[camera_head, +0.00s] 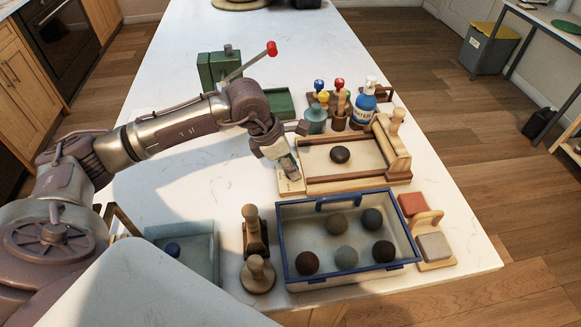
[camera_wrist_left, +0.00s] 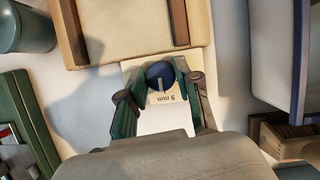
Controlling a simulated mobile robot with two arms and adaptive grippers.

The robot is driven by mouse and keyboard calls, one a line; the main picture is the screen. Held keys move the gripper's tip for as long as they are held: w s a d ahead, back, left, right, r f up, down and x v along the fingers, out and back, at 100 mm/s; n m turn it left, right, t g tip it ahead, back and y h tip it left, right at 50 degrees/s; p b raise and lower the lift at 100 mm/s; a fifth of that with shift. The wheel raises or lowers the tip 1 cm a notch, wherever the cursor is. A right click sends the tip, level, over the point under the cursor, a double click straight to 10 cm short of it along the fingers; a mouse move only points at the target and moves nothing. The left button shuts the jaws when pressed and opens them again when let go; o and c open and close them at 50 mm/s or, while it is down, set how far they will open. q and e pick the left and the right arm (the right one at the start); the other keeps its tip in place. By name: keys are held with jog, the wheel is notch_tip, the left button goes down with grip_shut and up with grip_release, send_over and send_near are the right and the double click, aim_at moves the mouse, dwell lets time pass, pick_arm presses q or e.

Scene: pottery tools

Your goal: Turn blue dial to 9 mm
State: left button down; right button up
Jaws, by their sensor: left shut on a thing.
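The blue dial (camera_wrist_left: 160,73) shows in the left wrist view on a pale wooden end piece of the slab-rolling board (camera_head: 288,185). A pale pointer mark on the dial points toward the printed label "9 mm" (camera_wrist_left: 163,98), which is upside down in this view. My left gripper (camera_head: 287,167) is at the left end of the board. In the left wrist view its green fingers (camera_wrist_left: 160,80) stand on either side of the dial, shut on it. In the head view the gripper hides the dial. A dark clay ball (camera_head: 340,154) lies on the board.
A blue-rimmed tray (camera_head: 286,250) with several clay balls stands in front of the board. Wooden stamps (camera_head: 257,272) stand left of it. A green press (camera_head: 211,68) is at the back left.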

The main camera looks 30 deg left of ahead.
dwell(0.3)
pick_arm(q)
jog(key=c, duration=0.8)
grip_release()
jog(key=shift+r, duration=0.1)
jog(key=v, duration=1.2)
